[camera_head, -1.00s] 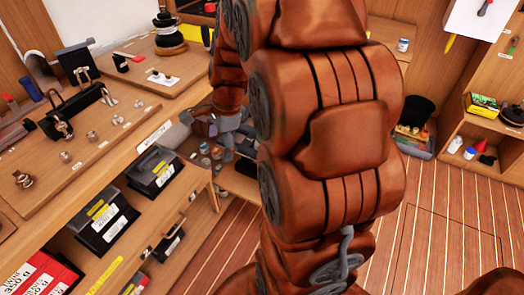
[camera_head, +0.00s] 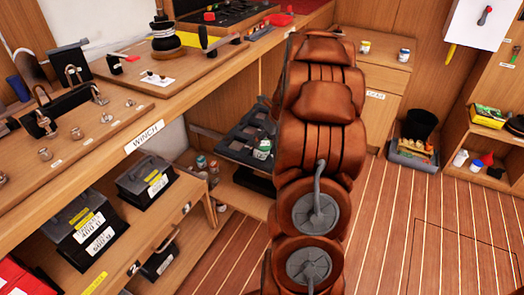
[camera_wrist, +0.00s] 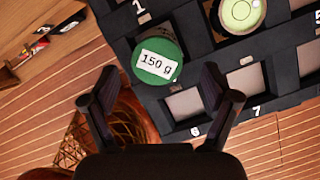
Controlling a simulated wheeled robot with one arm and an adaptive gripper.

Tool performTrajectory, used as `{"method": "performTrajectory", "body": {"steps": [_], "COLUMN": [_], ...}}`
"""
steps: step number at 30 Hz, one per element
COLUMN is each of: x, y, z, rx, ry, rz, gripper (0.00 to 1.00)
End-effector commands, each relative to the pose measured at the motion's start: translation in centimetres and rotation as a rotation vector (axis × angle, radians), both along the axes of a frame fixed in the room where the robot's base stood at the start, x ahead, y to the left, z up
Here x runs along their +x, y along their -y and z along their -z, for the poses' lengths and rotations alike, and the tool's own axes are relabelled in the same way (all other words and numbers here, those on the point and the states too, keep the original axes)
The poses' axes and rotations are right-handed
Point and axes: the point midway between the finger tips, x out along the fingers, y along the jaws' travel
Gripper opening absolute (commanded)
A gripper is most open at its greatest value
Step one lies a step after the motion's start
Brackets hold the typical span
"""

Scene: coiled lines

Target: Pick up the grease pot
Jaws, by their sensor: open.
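A round pot with a green lid marked "150 g" (camera_wrist: 157,61) sits in a compartment of a black numbered tray (camera_wrist: 290,62) in the wrist view. A second round pot with a pale green top (camera_wrist: 241,13) sits in another compartment at the top edge. I cannot tell which is the grease pot. My gripper (camera_wrist: 160,92) is open and empty, its fingers below the 150 g pot in the picture. In the head view, a green-and-white pot (camera_head: 263,149) stands in the black tray (camera_head: 232,150); my arm hides my gripper there.
Several small jars (camera_head: 202,165) stand on the lower shelf left of the tray. Two small cans (camera_head: 404,55) are on the back cabinet. The wooden floor (camera_head: 390,240) at right is clear.

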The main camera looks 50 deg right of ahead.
Motion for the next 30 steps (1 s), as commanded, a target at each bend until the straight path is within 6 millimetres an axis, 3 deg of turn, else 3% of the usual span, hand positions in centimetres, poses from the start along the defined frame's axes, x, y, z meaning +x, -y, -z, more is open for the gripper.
{"method": "performTrajectory", "body": {"steps": [12, 21, 30], "x": [1.9, 2.1, 2.1], "y": [-0.4, -0.3, -0.3], "z": [4.3, 4.8, 4.8], "rx": [0.002, -0.001, 0.000], "ry": [-0.001, 0.000, 0.000], "rz": [-0.003, -0.003, -0.003], "gripper": [0.87, 0.87, 0.57]}}
